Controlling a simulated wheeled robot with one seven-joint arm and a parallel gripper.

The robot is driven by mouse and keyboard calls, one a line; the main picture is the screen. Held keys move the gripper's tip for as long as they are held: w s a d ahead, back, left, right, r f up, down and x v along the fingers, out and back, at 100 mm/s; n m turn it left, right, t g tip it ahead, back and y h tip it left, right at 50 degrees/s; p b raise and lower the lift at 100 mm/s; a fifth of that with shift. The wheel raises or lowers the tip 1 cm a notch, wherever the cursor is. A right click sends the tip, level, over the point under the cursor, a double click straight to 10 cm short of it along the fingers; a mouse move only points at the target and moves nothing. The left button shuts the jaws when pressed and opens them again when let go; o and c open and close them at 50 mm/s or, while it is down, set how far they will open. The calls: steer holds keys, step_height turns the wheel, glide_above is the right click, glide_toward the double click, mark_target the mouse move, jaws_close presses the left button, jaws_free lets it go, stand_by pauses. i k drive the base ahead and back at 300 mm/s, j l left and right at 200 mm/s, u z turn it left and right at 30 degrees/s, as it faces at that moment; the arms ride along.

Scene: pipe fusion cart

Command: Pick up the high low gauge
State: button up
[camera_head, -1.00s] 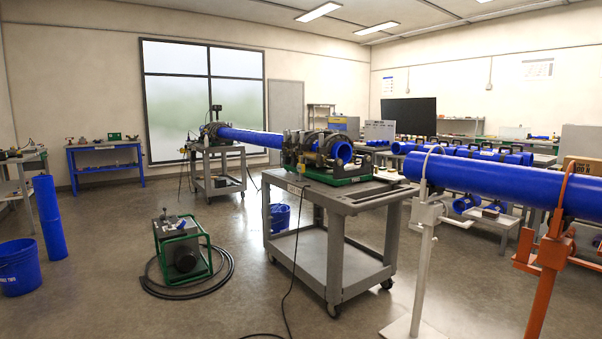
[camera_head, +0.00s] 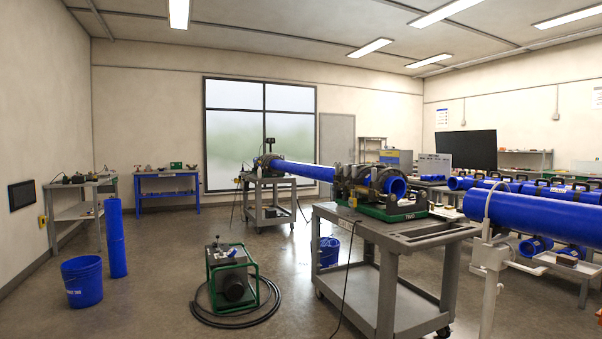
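I cannot make out the high low gauge; small items are too small to tell apart at this distance. Small tools lie on the blue workbench (camera_head: 167,175) by the back wall and on the grey bench (camera_head: 77,183) at the left. The grey cart (camera_head: 372,225) at centre right bears the pipe fusion machine (camera_head: 372,190) on a green base, with a blue pipe through it. My gripper is not in view.
A green-framed power unit (camera_head: 232,281) with a coiled black hose sits on the floor ahead. A blue bucket (camera_head: 82,282) and an upright blue pipe (camera_head: 116,238) stand at left. A long blue pipe (camera_head: 540,214) on stands blocks the right. Floor between bucket and power unit is clear.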

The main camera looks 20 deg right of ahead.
mark_target(352, 201)
steer(key=i+l+z, duration=0.25)
steer(key=i+z, duration=0.2)
steer(key=i, duration=0.2)
steer(key=i+l+z, duration=0.2)
steer(key=i, duration=0.8)
steer(key=i+z, duration=0.15)
steer(key=i, duration=0.85)
steer(key=i+l+u, duration=0.2)
steer(key=i, duration=0.35)
steer(key=i+l+u, duration=0.2)
steer(key=i, duration=0.3)
steer(key=i+l+u, duration=0.2)
steer(key=i, duration=0.35)
steer(key=i+l, duration=0.4)
steer(key=i, duration=0.1)
